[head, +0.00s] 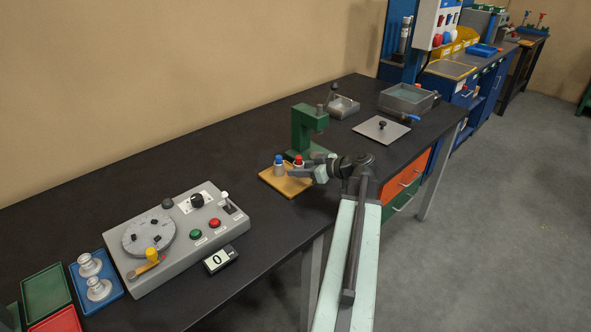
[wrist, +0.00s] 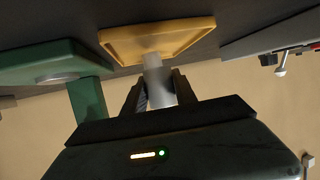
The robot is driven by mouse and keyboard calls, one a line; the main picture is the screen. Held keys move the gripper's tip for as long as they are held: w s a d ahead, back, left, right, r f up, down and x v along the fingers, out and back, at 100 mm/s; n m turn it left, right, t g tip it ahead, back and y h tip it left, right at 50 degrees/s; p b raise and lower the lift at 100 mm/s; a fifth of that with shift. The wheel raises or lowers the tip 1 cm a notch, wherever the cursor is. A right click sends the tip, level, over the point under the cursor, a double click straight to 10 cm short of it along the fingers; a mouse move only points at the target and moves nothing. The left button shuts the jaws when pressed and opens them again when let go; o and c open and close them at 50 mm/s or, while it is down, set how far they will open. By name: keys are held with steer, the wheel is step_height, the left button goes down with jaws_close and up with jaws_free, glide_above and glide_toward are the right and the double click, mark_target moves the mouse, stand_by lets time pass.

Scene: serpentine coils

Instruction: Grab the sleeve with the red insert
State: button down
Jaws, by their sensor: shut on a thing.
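The sleeve with the red insert (head: 298,161) is at the right side of the yellow tray (head: 288,186) in the head view. A sleeve with a blue insert (head: 279,165) stands to its left on the tray. My gripper (head: 305,171) reaches in from the right at the red one. In the wrist view my gripper (wrist: 157,90) is shut on a plain grey sleeve (wrist: 160,84), its body between the two fingers. Its end meets the yellow tray (wrist: 150,42) in the picture; I cannot tell if it touches. The insert is hidden in the wrist view.
A green press (head: 304,128) stands close behind the tray. A grey control box (head: 180,238) with knobs and buttons is at the left. A flat plate (head: 372,130) and a grey basin (head: 405,100) are farther back. Black tabletop is bare between control box and tray.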

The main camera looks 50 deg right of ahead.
steer(key=s+d, duration=0.6)
steer(key=d, duration=0.1)
steer(key=s+d+r+p, duration=0.1)
steer(key=s+d, duration=0.2)
steer(key=shift+s+d, duration=0.15)
steer(key=shift+s, duration=0.15)
steer(key=shift+s+d, duration=0.15)
steer(key=shift+s, duration=0.15)
steer(key=shift+s, duration=0.1)
